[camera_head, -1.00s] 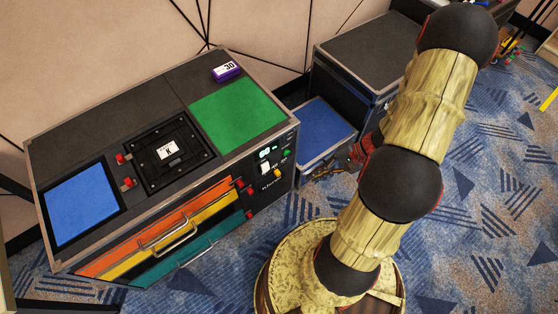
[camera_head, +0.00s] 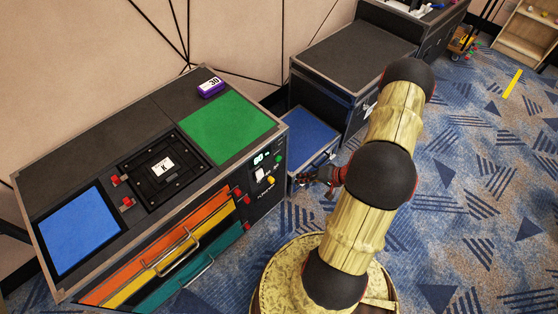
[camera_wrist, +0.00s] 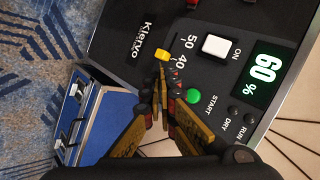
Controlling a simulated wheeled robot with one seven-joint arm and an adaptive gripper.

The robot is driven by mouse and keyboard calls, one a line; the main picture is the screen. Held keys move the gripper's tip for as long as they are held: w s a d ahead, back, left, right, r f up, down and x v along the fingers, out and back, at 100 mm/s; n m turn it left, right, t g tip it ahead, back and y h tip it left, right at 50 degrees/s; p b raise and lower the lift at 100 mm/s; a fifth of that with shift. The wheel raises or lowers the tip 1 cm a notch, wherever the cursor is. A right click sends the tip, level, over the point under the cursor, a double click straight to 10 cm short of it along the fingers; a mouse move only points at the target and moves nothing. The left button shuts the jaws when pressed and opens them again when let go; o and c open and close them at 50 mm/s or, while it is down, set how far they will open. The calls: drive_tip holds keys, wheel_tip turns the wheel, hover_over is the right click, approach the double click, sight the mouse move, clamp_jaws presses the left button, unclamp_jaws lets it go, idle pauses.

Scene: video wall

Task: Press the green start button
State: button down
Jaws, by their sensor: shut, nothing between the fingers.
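The green start button (camera_wrist: 193,96) is a round button beside the START label in the wrist view. In the head view the green button (camera_head: 278,158) sits on the control panel at the right end of the black console (camera_head: 110,130). My gripper (camera_wrist: 162,72) is shut and empty, its fingertips together in front of the panel, left of the green button in the wrist view. In the head view my gripper (camera_head: 305,176) is just right of the panel, apparently apart from it. Whether the fingertips touch anything cannot be told.
Near the button are a yellow knob (camera_wrist: 163,54), a white ON switch (camera_wrist: 215,46) and a display (camera_wrist: 265,82) reading 60 %. A blue-topped case (camera_head: 306,135) stands close behind my gripper. Orange, yellow and teal drawers are on the console front. Patterned carpet lies open at right.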

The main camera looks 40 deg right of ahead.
sight(278, 159)
drive_tip(key=shift+w, duration=0.15)
drive_tip(key=w, duration=0.8)
drive_tip(key=shift+w+a, duration=0.25)
drive_tip(key=shift+a, duration=0.1)
drive_tip(key=shift+w+b, duration=0.2)
drive_tip(key=shift+b, duration=0.15)
idle(1.1)
drive_tip(key=shift+w, duration=0.25)
drive_tip(key=shift+w+b, duration=0.55)
drive_tip(key=shift+b, duration=0.1)
idle(0.8)
drive_tip(key=shift+s, duration=0.15)
drive_tip(key=shift+s+b, duration=0.3)
drive_tip(key=shift+s, duration=0.55)
